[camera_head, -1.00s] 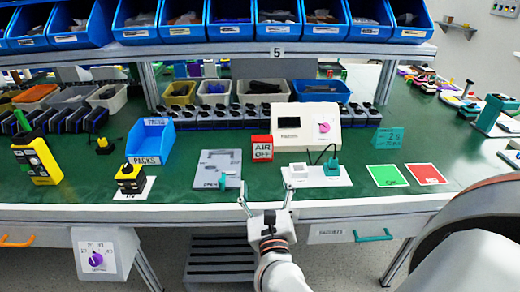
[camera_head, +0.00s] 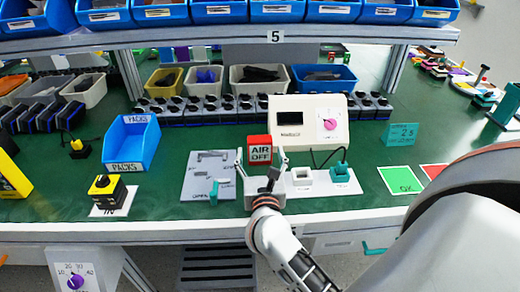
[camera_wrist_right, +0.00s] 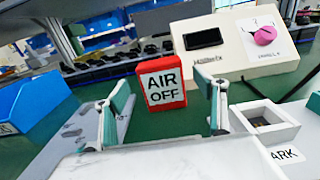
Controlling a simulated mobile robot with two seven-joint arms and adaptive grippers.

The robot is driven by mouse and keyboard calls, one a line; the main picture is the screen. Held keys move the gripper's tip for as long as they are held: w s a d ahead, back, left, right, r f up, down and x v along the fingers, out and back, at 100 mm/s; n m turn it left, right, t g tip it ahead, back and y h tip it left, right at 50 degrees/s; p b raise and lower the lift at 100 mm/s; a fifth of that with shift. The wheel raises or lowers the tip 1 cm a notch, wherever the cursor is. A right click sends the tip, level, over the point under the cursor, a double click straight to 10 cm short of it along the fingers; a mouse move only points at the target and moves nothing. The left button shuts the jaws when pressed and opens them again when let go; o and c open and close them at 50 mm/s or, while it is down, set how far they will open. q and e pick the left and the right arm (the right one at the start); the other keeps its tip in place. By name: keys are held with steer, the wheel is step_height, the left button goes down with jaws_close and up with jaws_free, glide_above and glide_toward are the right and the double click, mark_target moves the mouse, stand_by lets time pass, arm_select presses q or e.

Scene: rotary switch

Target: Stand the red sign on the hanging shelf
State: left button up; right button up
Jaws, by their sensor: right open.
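The red sign (camera_head: 260,143), with a white face reading AIR OFF, stands upright on the green bench; it also shows in the right wrist view (camera_wrist_right: 164,82). My right gripper (camera_head: 261,160) is open. Its two fingers point toward the sign, one to each side in the picture, and the sign appears just beyond the fingertips (camera_wrist_right: 168,92). I cannot tell whether they touch it. A long raised shelf (camera_head: 235,40) labelled 5 runs above the back of the bench; I cannot tell whether it is the hanging shelf. My left gripper is not in view.
A white machine (camera_head: 305,112) with a pink knob stands behind and right of the sign. A grey plate (camera_head: 200,170) lies to its left, and a white base with sockets (camera_head: 320,188) to its right. A blue bin (camera_head: 130,145) stands further left. Blue bins fill the raised shelf.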

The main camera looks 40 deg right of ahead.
mark_target(260, 147)
steer(key=shift+x, duration=2.4)
steer(key=shift+r, duration=0.2)
steer(key=c, duration=1.2)
steer(key=shift+c, duration=0.2)
